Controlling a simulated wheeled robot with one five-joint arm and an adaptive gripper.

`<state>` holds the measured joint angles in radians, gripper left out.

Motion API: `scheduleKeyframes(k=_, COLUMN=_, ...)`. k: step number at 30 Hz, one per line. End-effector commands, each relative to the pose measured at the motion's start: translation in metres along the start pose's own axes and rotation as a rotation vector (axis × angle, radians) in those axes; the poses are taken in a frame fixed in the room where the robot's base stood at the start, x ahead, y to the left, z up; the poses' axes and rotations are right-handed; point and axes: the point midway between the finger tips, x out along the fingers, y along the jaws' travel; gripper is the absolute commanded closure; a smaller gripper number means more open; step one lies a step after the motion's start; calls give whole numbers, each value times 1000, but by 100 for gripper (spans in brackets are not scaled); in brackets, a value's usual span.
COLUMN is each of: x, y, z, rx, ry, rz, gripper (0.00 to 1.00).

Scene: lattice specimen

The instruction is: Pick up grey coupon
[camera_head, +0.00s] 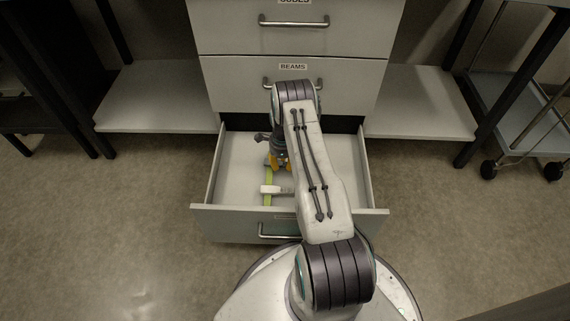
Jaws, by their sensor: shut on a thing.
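My gripper (277,163) points down into the open drawer (233,172), with orange fingers close to the drawer floor. It is shut on a small piece, taken as the grey coupon, which is mostly hidden by the fingers and my arm. In front of the fingers a yellow-green strip (267,201) lies on the drawer floor. A short pale piece (272,189) lies across that strip. My forearm covers the right-middle part of the drawer.
The drawer's front panel and handle (272,230) are nearest me, with side walls left and right. Closed drawers, one labelled BEAMS (237,82), rise behind. Low shelves (160,97) flank the cabinet. A wheeled cart (523,120) stands at the right.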

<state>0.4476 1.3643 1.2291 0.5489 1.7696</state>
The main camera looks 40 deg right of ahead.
Motion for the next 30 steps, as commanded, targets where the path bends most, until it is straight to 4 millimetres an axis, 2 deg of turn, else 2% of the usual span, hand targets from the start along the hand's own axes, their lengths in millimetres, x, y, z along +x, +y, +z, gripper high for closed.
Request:
scheduleKeyframes(k=5, x=-14, y=0, z=0, rx=0, ry=0, rz=-1, gripper=95)
scheduleKeyframes(k=11, x=-43, y=-1, z=0, rx=0, ry=-1, rz=-3, gripper=95)
scheduleKeyframes(k=24, x=-85, y=-9, z=-73, rx=4, ry=0, rz=0, gripper=95)
scheduleKeyframes(k=30, x=-99, y=-12, z=-97, rx=3, ry=0, rz=-2, gripper=95)
